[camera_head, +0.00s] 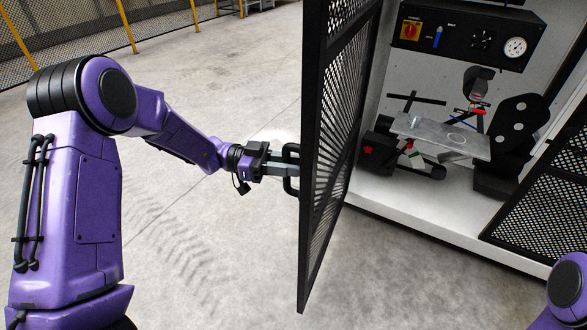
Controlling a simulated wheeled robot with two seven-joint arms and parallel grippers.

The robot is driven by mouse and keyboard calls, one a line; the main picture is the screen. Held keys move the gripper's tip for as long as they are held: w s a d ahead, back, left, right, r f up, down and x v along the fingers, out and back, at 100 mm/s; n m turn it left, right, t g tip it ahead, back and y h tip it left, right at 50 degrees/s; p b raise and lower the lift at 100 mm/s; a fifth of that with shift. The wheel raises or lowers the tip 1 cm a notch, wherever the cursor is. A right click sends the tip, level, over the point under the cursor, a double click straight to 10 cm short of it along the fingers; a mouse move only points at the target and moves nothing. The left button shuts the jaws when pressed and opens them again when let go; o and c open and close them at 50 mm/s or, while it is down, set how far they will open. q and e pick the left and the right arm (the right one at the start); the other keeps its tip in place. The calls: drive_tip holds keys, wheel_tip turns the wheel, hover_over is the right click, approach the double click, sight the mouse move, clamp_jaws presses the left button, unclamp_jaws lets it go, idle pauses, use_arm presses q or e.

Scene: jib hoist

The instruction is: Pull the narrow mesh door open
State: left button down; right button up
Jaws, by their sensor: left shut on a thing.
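The narrow mesh door (338,130) is black and stands swung open, nearly edge-on to me in the middle of the head view. Its dark handle (291,152) sticks out from the left face. My left gripper (284,170) is at this handle, shut on it, with its arm reaching in from the left. The exact finger contact is small and partly hidden by the handle. My right gripper is out of view; only a purple part of my right arm shows at the lower right corner.
Behind the door is a white cabinet (400,201) with a black control panel (467,38), a grey plate (441,136) and black machine parts. Another mesh panel (546,212) stands at the right. The concrete floor left of the door is clear, with a mesh fence (75,40) far back.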

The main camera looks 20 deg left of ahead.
use_arm(q)
drive_tip(key=shift+d, duration=0.1)
drive_tip(key=c, duration=1.1)
unclamp_jaws()
drive_tip(key=shift+s, duration=0.1)
drive_tip(key=shift+o, duration=0.2)
drive_tip(key=shift+a, duration=0.3)
drive_tip(key=b+v, duration=0.2)
drive_tip(key=v, duration=0.8)
drive_tip(key=shift+b, duration=0.35)
